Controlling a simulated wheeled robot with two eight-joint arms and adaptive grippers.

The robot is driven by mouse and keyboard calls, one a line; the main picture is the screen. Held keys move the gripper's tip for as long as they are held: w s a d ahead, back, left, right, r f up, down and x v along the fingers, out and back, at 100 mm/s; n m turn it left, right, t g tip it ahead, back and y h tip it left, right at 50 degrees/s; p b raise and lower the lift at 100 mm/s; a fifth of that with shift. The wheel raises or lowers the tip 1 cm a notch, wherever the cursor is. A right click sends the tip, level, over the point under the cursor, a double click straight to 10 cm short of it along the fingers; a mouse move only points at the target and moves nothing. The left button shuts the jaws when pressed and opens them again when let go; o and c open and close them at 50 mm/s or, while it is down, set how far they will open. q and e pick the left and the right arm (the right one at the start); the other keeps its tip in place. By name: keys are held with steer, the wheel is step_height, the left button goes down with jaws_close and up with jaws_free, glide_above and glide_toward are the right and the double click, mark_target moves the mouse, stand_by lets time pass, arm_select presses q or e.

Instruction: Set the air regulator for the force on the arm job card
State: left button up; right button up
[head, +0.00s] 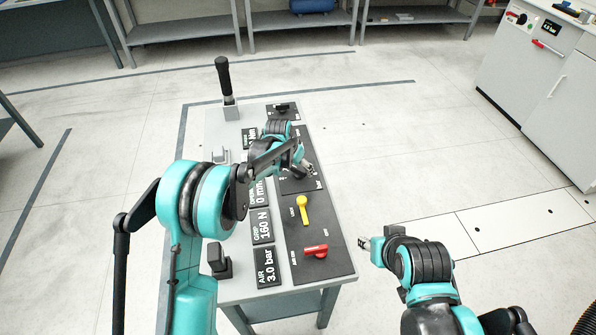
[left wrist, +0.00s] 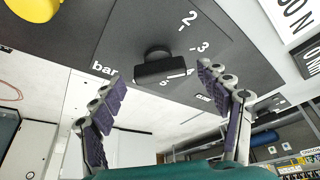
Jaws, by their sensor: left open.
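The air regulator knob (left wrist: 160,68) is black and sits on a dark plate with a number scale and the word "bar" in the left wrist view. My left gripper (left wrist: 160,77) is open, with one finger to each side of the knob's bar; contact cannot be told. In the head view, my left gripper (head: 307,166) is over the panel and largely hides the knob. The AIR display (head: 267,267) reads 3.0 bar. My right gripper (head: 372,248) is right of the console, apart from it; its jaws cannot be judged. No job card can be made out.
The console (head: 345,268) also carries a yellow handle (head: 302,208), a red handle (head: 316,250), a GRIP display (head: 262,227) reading 160 N, and an upright black lever (head: 224,78). A grey cabinet (head: 540,85) stands at the right. Open floor lies between.

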arm_select(q)
steer(key=shift+w+d+f, duration=0.1)
steer(key=shift+w+f, duration=0.05)
steer(key=shift+f, duration=0.3)
steer(key=c, duration=1.2)
steer(key=shift+o, duration=0.2)
steer(key=shift+n, duration=0.8)
steer(key=o, duration=1.2)
steer(key=shift+c, duration=0.2)
steer(key=shift+r, duration=0.1)
